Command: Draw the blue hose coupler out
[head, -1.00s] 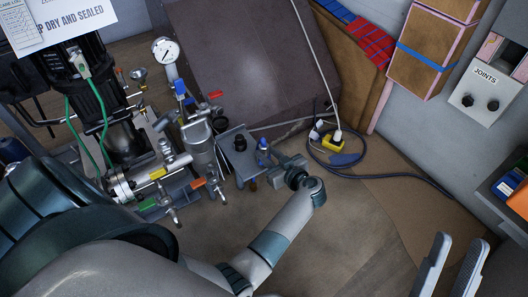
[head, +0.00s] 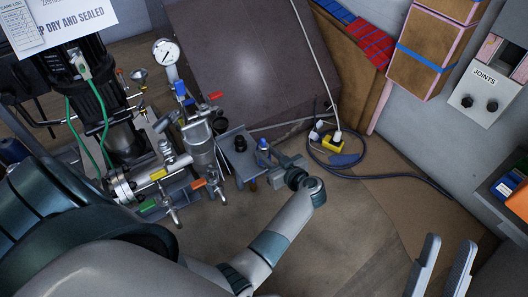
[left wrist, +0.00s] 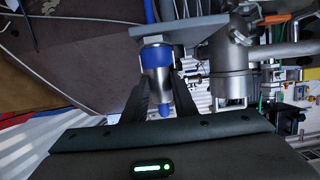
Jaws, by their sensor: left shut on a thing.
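The blue hose coupler (head: 263,146) stands at the right side of a grey bracket plate (head: 234,158), right of the valve assembly. In the left wrist view the coupler (left wrist: 155,58) has a blue collar, a metal body and a blue tip, with another blue part beyond the plate (left wrist: 180,33). My left gripper (head: 270,163) is shut on the coupler, one dark finger on each side of its body in the left wrist view (left wrist: 162,92). Whether the coupler is clear of the plate, I cannot tell. My right gripper (head: 450,240) is open and empty at the lower right.
A black fitting (head: 240,143) sits on the plate close to the coupler. Pipes and a grey canister (head: 200,150) with coloured handles crowd the left. A yellow socket block (head: 333,145) and dark cable (head: 400,178) lie to the right.

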